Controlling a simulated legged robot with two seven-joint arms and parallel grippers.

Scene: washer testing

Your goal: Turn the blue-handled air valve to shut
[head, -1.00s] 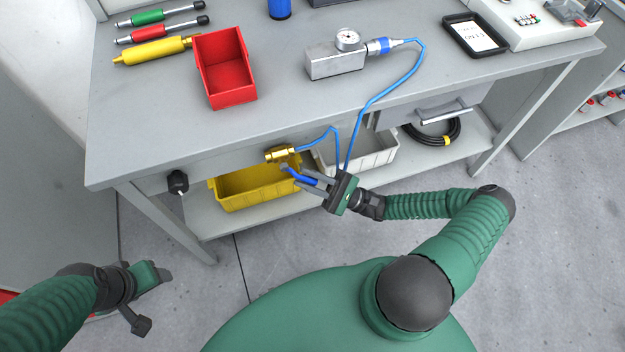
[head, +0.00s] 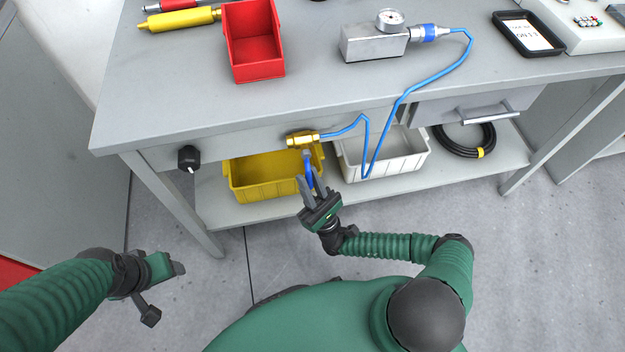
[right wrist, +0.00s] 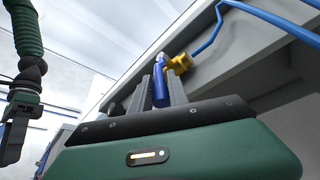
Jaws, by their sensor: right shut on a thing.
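The brass air valve (head: 301,139) is fixed to the front edge of the bench; it also shows in the right wrist view (right wrist: 180,64). Its blue handle (head: 308,167) hangs down from the valve body, roughly across the line of the hose. In the right wrist view the handle (right wrist: 160,84) lies between the fingers. My right gripper (head: 309,186) is below the valve, shut on the blue handle. My left gripper (head: 176,266) is at the lower left, away from the bench and valve; its jaw gap is not clear.
A blue hose (head: 404,100) runs from the valve to the metal block with a gauge (head: 375,43). A yellow bin (head: 262,186) and a white bin (head: 395,167) sit on the lower shelf behind my right gripper. A black knob (head: 188,158) sticks out left of the valve.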

